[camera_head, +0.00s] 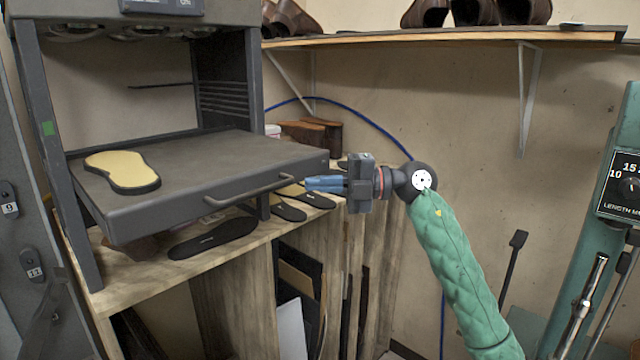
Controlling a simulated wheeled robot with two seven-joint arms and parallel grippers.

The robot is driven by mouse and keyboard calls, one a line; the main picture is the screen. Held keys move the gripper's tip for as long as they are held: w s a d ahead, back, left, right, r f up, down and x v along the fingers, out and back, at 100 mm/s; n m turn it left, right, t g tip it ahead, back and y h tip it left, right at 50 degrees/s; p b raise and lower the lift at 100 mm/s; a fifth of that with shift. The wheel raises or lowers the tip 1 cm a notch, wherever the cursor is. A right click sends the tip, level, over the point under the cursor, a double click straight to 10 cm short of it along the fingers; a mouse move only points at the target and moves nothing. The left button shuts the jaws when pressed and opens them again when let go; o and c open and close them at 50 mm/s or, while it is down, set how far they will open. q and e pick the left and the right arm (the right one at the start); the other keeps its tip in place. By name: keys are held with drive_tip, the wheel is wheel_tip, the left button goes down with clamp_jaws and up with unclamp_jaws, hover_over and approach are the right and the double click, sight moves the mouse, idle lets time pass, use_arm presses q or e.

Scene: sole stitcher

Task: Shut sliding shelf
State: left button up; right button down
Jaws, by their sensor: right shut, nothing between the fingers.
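The sliding shelf (225,168) is a dark grey flat tray in the machine frame at the left. It sticks out past the front of the frame. A curved grey handle (248,191) runs along its front face. A yellow sole with a dark edge (122,171) lies on the shelf's left part. My right gripper (308,184) is shut and empty, its blue fingers pointing left, just right of the handle and close to the shelf's front right corner. I cannot tell whether it touches the shelf. My left gripper is not in view.
Dark soles (213,238) lie on the wooden bench (150,283) below the shelf. A wall shelf (450,37) with brown shoes hangs at the back. A green machine (610,180) stands at the right. A blue hose (370,122) runs along the wall.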

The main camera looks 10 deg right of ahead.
drive_tip(key=shift+w, duration=0.1)
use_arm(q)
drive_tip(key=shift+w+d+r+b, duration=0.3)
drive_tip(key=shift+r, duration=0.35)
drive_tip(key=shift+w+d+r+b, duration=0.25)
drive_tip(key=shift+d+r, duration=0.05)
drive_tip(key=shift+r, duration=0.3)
use_arm(e)
drive_tip(key=w+a, duration=0.7)
drive_tip(key=w, duration=0.2)
drive_tip(key=w+a, duration=0.7)
drive_tip(key=w, duration=0.3)
drive_tip(key=shift+w+r, duration=0.15)
drive_tip(key=shift+w, duration=0.1)
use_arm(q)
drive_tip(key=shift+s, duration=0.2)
use_arm(e)
drive_tip(key=shift+r, duration=0.1)
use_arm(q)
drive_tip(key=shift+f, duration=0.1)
